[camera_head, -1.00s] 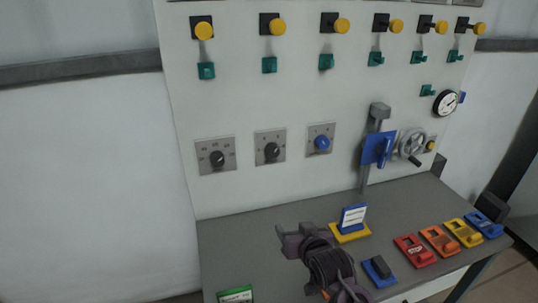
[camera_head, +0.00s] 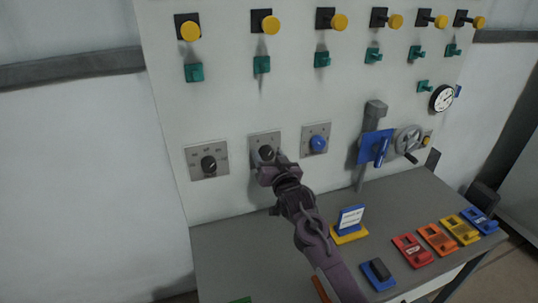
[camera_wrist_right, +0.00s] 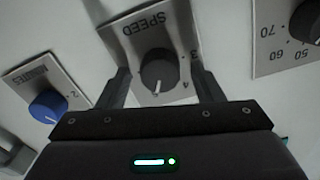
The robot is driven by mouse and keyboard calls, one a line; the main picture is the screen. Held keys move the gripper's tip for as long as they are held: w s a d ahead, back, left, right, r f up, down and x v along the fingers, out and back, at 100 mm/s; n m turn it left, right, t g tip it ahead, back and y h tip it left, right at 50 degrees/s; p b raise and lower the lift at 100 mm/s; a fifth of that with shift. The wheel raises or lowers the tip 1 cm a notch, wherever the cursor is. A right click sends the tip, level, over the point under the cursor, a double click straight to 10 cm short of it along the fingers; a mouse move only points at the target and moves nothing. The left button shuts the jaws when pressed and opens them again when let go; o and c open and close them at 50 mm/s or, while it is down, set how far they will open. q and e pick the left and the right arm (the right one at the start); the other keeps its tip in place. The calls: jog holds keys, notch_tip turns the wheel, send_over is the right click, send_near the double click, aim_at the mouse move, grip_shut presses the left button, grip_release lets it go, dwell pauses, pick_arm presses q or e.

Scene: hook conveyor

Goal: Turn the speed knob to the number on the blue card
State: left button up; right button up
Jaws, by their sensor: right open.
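The speed knob (camera_head: 266,153) is the middle one of three dials on the upright panel. In the right wrist view the black knob (camera_wrist_right: 158,70) sits on a plate marked SPEED, seen upside down, its white pointer mark low on its face near the 4. My right gripper (camera_head: 268,168) is open at the knob, with one finger on each side of it in the wrist view; contact cannot be told. The blue card (camera_head: 350,218) stands on a yellow base on the desk; its white label is too small to read. My left gripper is not in view.
The left dial (camera_head: 208,164) and the blue minutes knob (camera_head: 318,144) flank the speed knob. A blue lever (camera_head: 381,152) and a handwheel (camera_head: 409,140) are further right. Yellow buttons and green switches are above.

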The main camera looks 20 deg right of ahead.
jog(key=shift+w, duration=0.1)
jog(key=c, duration=1)
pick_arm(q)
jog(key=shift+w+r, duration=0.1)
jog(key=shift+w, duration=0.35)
pick_arm(e)
jog(key=shift+o, duration=0.2)
jog(key=shift+n, duration=1.4)
jog(key=n+p, duration=0.1)
jog(key=n, duration=0.2)
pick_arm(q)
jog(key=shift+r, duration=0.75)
pick_arm(e)
jog(key=n, duration=0.6)
jog(key=shift+a, duration=0.15)
